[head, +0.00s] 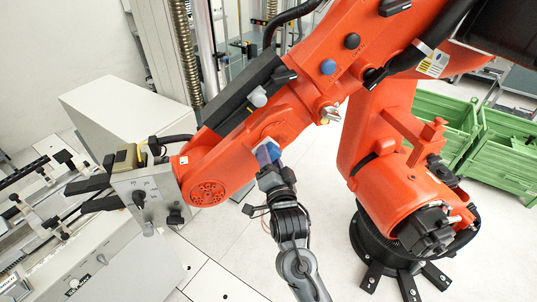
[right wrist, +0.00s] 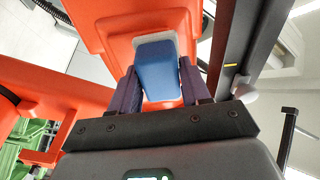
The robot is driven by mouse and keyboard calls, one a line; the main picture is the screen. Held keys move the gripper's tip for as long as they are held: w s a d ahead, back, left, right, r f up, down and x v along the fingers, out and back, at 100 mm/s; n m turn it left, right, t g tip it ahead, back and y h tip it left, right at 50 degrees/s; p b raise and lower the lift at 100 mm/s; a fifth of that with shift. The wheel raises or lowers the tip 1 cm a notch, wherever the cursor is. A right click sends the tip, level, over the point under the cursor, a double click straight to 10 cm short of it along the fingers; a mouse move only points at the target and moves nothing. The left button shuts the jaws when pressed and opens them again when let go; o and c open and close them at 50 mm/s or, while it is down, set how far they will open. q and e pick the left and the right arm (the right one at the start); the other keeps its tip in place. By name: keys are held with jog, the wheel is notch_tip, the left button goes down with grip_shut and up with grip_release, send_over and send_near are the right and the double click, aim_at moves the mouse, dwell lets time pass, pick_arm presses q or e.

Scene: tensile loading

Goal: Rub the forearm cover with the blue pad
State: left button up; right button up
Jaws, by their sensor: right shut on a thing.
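The orange forearm cover (head: 238,150) of a big robot slants across the middle of the head view; its orange surface fills the top middle of the right wrist view (right wrist: 190,20). My right gripper (head: 270,168) comes up from below, at the cover's lower edge. It is shut on the blue pad (right wrist: 158,75), which sits between its dark fingers. The pad (head: 268,154) has a pale far side turned toward the cover. It is close against the orange surface; I cannot tell whether it touches. My left gripper is not in view.
A grey tool head (head: 150,195) with black fingers hangs at the forearm's left end, above a bench machine (head: 85,265). The orange robot's black base (head: 385,245) stands at the right. Green crates (head: 505,150) lie behind it.

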jog(key=shift+d+p+v, duration=0.15)
jog(key=shift+p+v, duration=0.3)
jog(key=shift+v, duration=0.75)
jog(key=shift+d+p+v, duration=0.15)
jog(key=shift+p+v, duration=0.3)
jog(key=shift+v, duration=0.7)
jog(key=shift+r, duration=0.25)
jog(key=shift+s, duration=0.1)
jog(key=shift+s+d+p, duration=0.15)
jog(key=shift+s+p, duration=0.15)
jog(key=shift+s, duration=0.1)
jog(key=shift+p+v, duration=0.3)
jog(key=shift+v, duration=0.7)
jog(key=shift+w, duration=0.1)
